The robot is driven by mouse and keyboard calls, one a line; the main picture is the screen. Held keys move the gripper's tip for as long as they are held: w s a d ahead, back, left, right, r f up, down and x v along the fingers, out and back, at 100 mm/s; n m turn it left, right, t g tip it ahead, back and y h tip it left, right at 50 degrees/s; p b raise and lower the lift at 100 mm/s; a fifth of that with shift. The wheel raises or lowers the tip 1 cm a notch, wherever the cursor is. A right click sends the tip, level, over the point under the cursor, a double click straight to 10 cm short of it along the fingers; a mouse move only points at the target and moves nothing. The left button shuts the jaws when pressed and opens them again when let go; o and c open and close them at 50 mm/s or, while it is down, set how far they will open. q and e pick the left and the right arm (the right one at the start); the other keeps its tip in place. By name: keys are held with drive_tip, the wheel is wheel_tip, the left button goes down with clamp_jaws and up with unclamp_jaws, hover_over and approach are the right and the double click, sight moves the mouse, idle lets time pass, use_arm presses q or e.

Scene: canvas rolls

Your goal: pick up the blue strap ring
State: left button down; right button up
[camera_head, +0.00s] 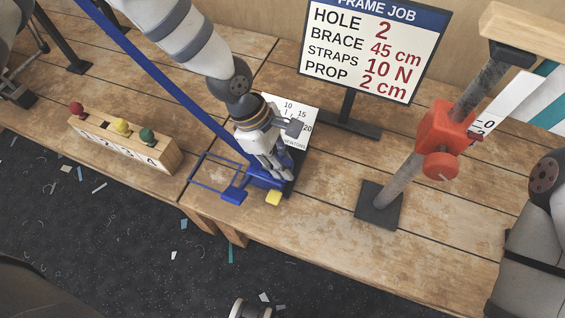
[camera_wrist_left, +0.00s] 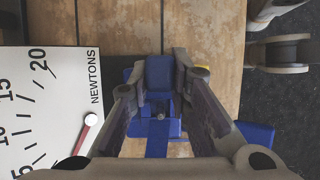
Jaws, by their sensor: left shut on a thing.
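My left gripper (camera_head: 270,172) is low over the bench near its front edge, fingers pointing down. In the left wrist view, its two fingers (camera_wrist_left: 160,85) are closed on a blue block-like piece, which I take as the blue strap ring (camera_wrist_left: 160,70). In the head view, the gripper mostly hides this piece. A long blue strap (camera_head: 165,85) runs from the upper left down to the gripper. A thin blue frame (camera_head: 212,172) and a small blue block (camera_head: 235,195) are just left of the gripper. My right gripper is not in view.
A newton dial (camera_head: 292,112) stands behind the gripper and a yellow block (camera_head: 273,198) beside it. A post with a red clamp (camera_head: 440,135) and a sign (camera_head: 375,45) stand right. A box with coloured knobs (camera_head: 125,145) is left. Scraps litter the dark floor (camera_head: 120,235).

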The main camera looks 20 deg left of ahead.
use_arm(q)
wheel_tip(320, 180, up, 3)
drive_tip(key=shift+w+f+p, duration=0.1)
drive_tip(key=shift+p, duration=0.2)
drive_tip(key=s+d+r+p, duration=0.3)
drive_tip(key=s+d+r, duration=0.4)
drive_tip(key=s+r, duration=0.3)
drive_tip(key=shift+s+d, duration=0.2)
drive_tip(key=shift+s, duration=0.9)
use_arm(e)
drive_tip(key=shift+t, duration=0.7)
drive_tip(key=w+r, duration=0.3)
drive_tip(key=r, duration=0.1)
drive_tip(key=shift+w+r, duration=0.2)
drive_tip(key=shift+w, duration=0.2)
use_arm(q)
drive_tip(key=shift+w, duration=0.1)
